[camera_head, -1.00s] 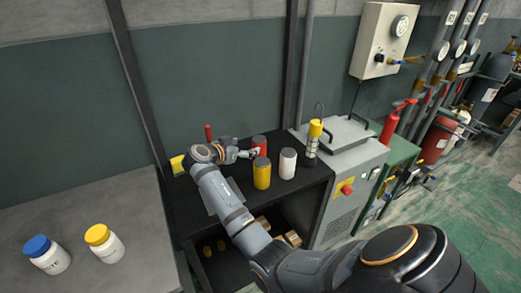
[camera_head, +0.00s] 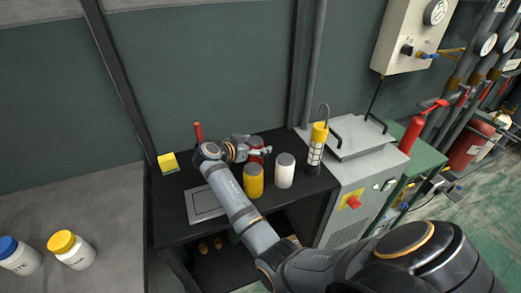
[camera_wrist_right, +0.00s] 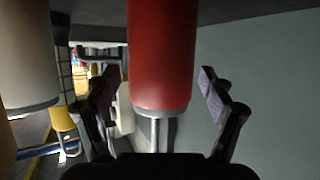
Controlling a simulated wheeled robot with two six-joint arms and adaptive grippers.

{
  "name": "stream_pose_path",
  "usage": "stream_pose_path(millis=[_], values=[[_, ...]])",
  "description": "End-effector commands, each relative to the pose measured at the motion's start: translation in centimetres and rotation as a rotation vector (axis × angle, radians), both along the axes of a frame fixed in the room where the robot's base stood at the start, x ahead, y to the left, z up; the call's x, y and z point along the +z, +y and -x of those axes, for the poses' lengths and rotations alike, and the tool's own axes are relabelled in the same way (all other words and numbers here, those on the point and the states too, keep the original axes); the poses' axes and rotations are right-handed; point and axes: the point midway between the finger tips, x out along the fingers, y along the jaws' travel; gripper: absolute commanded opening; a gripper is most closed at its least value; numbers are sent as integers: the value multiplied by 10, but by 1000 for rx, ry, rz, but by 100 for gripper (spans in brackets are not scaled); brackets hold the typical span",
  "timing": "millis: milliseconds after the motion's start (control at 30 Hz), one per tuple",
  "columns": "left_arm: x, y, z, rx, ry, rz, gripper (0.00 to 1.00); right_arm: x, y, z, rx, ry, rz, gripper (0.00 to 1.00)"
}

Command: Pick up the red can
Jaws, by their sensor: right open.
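The red can (camera_head: 256,142) stands on the black table near the wall, partly hidden by my right gripper (camera_head: 262,151). In the right wrist view the red can (camera_wrist_right: 162,60) fills the middle, between the two spread fingers of the right gripper (camera_wrist_right: 160,95). A gap shows on each side of the can, so the fingers are apart from it. My left gripper is not in view.
A yellow can (camera_head: 253,180) and a white can (camera_head: 285,170) stand close in front of the red can. A yellow-topped caged lamp (camera_head: 317,146) stands at the right, beside a grey machine (camera_head: 365,165). A yellow block (camera_head: 168,162) lies at the left.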

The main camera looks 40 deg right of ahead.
Motion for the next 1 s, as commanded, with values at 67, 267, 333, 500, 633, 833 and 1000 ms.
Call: stream_pose_path(millis=[67,267,333,500,633,833,1000], values=[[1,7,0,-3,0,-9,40,0,0,0,1,0,-1,79],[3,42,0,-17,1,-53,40,0,0,0,1,0,0,52],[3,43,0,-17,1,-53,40,0,0,0,1,0,-1,43],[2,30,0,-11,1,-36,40,0,0,0,0,0,-1,20],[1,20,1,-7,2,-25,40,1,0,0,1,-1,0,11],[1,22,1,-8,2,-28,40,5,0,-1,1,-4,0,11],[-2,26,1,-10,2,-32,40,38,0,-1,0,-8,0,11]])
